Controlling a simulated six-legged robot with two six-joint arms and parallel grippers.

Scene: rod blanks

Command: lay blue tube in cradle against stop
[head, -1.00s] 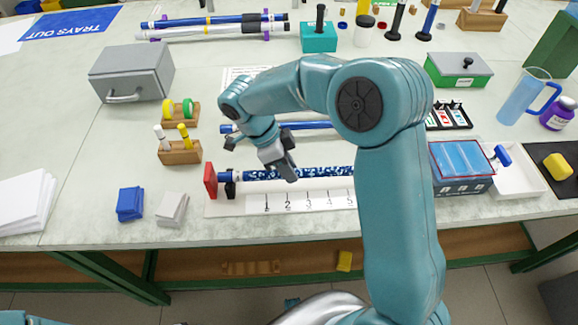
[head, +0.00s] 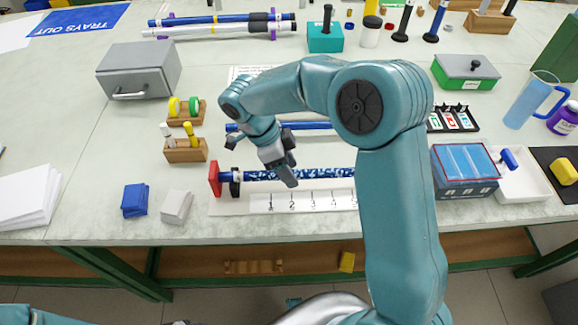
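A blue tube (head: 257,175) with white speckles lies level, left to right, along the cradle. Its left part rests at a dark support (head: 235,182) of the cradle, and its plain blue left end is at the red stop (head: 214,178). I cannot tell whether they touch. My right gripper (head: 287,174) points down at the tube's middle and hides a bit of it. I cannot tell whether its fingers are open or shut, or touch the tube. My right arm hides the tube's right end. My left gripper is out of view.
A numbered white scale strip (head: 302,201) lies in front of the tube. Another blue rod (head: 308,126) lies behind it. Wooden holders (head: 186,151), a blue block (head: 135,200) and a grey block (head: 176,207) stand to the left. A blue-lidded box (head: 464,187) stands to the right.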

